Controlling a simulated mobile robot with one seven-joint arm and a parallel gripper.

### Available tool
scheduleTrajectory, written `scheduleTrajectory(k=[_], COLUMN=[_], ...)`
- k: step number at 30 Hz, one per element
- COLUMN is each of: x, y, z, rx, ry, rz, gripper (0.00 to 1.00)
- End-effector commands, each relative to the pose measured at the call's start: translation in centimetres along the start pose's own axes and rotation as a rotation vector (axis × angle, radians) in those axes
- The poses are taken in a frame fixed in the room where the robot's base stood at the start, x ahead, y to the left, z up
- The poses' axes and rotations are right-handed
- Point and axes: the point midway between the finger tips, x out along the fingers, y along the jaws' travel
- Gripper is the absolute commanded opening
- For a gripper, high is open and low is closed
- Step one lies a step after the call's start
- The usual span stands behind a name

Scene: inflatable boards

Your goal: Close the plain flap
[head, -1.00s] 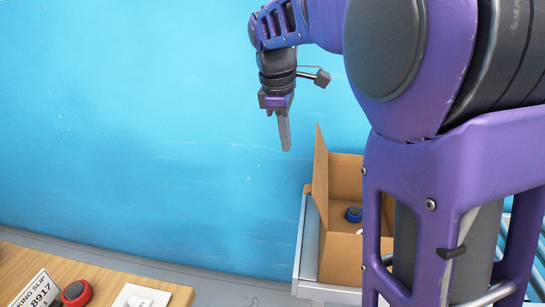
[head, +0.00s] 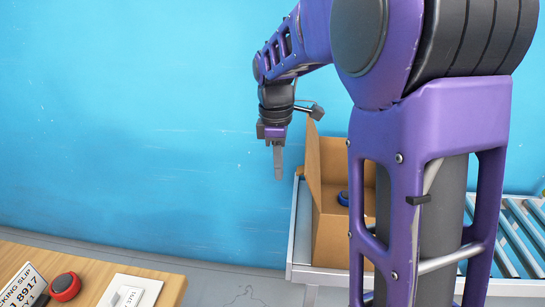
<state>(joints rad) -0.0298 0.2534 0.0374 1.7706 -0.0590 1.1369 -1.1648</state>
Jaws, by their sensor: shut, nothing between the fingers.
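An open brown cardboard box (head: 327,243) stands on the roller conveyor, partly hidden by my arm column. Its left flap (head: 314,165) stands up, with no marking visible on the side I see. I cannot tell from this view whether it is the plain flap. The box's right side and any flap there are hidden. My gripper (head: 278,177) is shut and empty, pointing down. It hangs just left of the upright flap in the picture, with a visible gap between them.
A blue round object (head: 343,198) lies in the box. The conveyor (head: 515,235) runs to the right. A wooden table (head: 165,283) at lower left holds a red round object (head: 64,287), a packing slip card (head: 22,287) and a white card (head: 130,292). A blue wall stands behind.

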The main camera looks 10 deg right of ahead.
Motion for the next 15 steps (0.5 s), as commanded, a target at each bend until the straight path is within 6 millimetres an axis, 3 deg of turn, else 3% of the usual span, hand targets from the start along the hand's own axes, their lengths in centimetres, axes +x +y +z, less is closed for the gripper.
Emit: scheduleTrajectory(k=[6,15], x=[-0.9,-1.1], y=[0.0,0.0], z=[2.2,2.5], rx=[0.001,0.000], ry=[0.001,0.001], rz=[0.001,0.000], gripper=[0.00,0.00])
